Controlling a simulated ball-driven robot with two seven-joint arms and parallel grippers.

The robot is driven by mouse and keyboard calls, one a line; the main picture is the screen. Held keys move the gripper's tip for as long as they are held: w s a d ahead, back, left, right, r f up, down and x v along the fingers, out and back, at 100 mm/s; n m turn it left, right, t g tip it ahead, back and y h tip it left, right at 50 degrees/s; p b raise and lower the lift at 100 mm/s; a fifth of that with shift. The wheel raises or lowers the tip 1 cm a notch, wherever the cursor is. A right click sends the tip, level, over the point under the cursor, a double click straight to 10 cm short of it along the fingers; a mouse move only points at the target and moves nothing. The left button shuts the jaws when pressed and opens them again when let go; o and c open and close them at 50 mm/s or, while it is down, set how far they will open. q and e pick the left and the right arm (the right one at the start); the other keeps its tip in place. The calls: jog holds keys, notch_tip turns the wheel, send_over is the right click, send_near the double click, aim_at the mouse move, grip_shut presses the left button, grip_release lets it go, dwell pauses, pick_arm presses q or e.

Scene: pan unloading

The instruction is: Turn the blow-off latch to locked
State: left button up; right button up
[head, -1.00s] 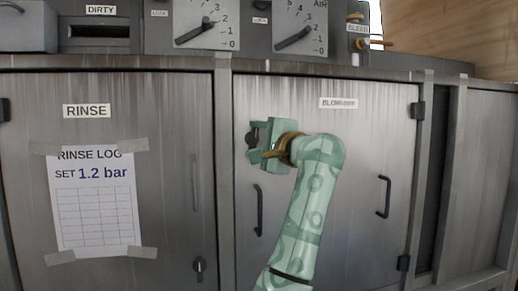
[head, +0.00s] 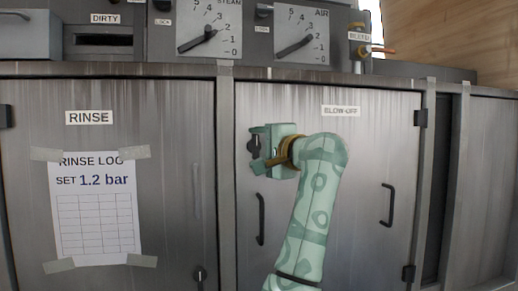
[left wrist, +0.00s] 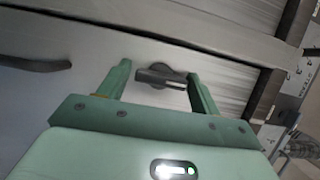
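The blow-off latch (head: 252,145) is a small dark turn knob near the left edge of the door labelled BLOW-OFF (head: 342,111). The gripper partly hides it in the head view. In the left wrist view the latch (left wrist: 162,77) shows a dark round base and a bar with a pale line, lying nearly across the picture. My left gripper (head: 261,150) is at the latch, facing the door. In the left wrist view its fingers (left wrist: 158,80) are open, one on each side of the latch, with visible gaps. My right gripper is not in view.
A dark door handle (head: 261,219) hangs just below the latch, and another (head: 386,205) is at the right. Gauges (head: 301,34) sit above the counter edge.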

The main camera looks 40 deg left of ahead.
pick_arm(q)
jog(key=shift+s+d+r, duration=0.1)
jog(key=shift+s+d, duration=0.05)
jog(key=shift+d, duration=0.2)
jog(key=p+v, duration=0.2)
jog(key=v, duration=1.3)
jog(key=shift+d+p, duration=0.3)
jog(key=shift+p, duration=0.05)
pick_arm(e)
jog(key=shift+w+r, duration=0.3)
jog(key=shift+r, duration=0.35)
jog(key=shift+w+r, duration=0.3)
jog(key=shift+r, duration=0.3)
